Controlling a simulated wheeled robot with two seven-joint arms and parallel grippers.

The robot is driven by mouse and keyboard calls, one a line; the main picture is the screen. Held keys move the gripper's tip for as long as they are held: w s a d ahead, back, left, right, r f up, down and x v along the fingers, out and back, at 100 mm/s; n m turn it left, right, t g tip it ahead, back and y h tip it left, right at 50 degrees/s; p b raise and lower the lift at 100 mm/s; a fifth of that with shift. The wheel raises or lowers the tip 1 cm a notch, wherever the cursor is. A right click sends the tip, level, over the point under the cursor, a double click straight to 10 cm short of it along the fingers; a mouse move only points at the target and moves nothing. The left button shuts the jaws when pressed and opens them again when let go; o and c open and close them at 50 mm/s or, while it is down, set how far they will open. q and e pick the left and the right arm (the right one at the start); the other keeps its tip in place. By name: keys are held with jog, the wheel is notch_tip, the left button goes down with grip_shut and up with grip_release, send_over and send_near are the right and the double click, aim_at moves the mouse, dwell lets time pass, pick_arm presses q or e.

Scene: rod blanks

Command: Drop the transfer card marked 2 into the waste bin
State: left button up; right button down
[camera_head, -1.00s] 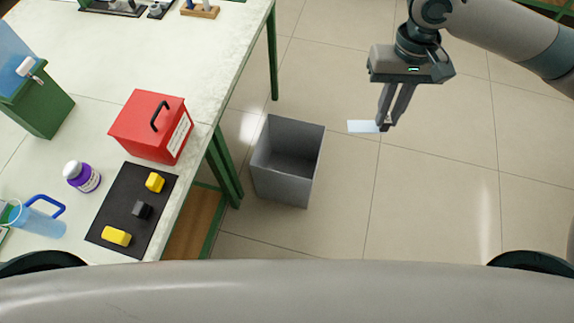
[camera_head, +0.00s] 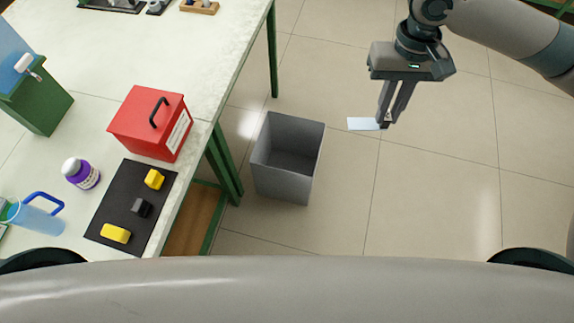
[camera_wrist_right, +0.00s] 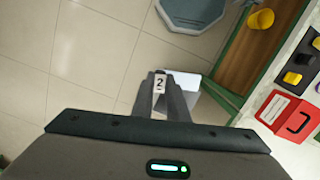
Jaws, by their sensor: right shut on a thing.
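The transfer card (camera_head: 364,124) is a pale blue-white flat piece, held out to the left of my right gripper's fingertips in the head view. My right gripper (camera_head: 385,123) is shut on it, above the floor and to the right of the bin. In the right wrist view a tag marked 2 (camera_wrist_right: 159,83) shows between the fingertips. The waste bin (camera_head: 288,158) is a grey open-topped box standing on the floor beside the table; the part of its inside that shows looks empty. The card and gripper are apart from the bin. My left gripper is not in view.
The table (camera_head: 215,75) with green legs stands left of the bin. On it are a red box (camera_head: 150,125) with a handle, a black mat (camera_head: 122,205) with yellow and black pieces, a purple-labelled bottle (camera_head: 82,174) and a blue-handled jug (camera_head: 38,214). Tiled floor right of the bin is clear.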

notch_tip(320, 180, down, 12)
jog(key=b, duration=1.1)
jog(key=shift+f+b, duration=0.15)
jog(key=shift+b, duration=0.15)
